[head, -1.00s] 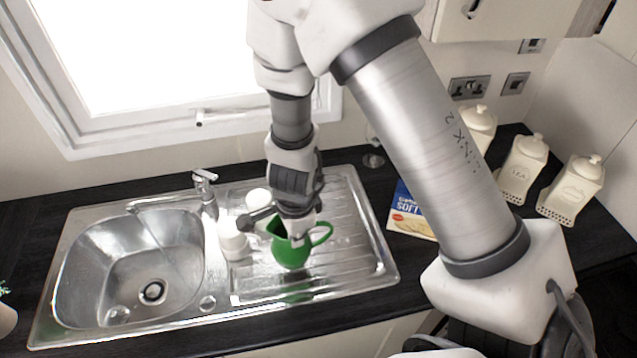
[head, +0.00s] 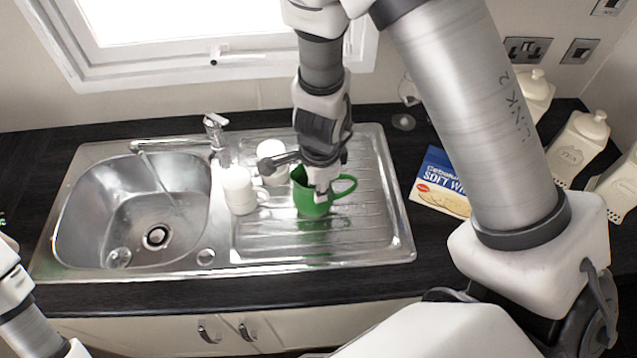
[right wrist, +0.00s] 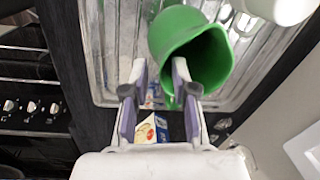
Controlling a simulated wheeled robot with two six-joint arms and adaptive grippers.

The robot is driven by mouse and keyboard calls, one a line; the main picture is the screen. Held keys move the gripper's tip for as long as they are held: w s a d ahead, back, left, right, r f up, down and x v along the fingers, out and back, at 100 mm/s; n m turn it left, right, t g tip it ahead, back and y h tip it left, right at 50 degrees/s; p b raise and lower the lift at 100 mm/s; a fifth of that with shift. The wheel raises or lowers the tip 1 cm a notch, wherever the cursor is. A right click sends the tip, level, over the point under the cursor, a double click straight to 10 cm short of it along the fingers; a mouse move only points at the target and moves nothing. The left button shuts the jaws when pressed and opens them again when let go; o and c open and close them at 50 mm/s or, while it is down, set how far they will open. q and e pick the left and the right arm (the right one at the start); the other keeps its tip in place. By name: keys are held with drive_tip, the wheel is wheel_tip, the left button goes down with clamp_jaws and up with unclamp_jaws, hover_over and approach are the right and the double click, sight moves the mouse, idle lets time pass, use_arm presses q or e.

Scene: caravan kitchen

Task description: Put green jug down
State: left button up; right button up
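The green jug (head: 309,203) is upright at the middle of the metal drainer (head: 375,225), and seems to stand on it. Its handle points right in the head view. My right gripper (head: 323,185) is over the jug from above, hiding part of its rim. In the right wrist view the jug (right wrist: 168,35) shows its open mouth. The two fingers of the right gripper (right wrist: 161,72) are apart there, with the jug's near edge between them and gaps visible beside it. Part of my left arm shows at the lower left of the head view; its gripper is out of view.
White mugs (head: 239,190) stand close left of the jug. The sink bowl (head: 90,215) with its tap (head: 215,130) is further left. The drainer's right end is clear.

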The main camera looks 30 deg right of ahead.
drive_tip(key=shift+a, duration=0.15)
drive_tip(key=shift+r+p, duration=0.3)
drive_tip(key=shift+r, duration=0.05)
wheel_tip(320, 180, up, 11)
drive_tip(key=s+p, duration=0.1)
drive_tip(key=p, duration=0.4)
drive_tip(key=shift+r, duration=0.15)
drive_tip(key=shift+s, duration=0.15)
drive_tip(key=shift+a, duration=0.1)
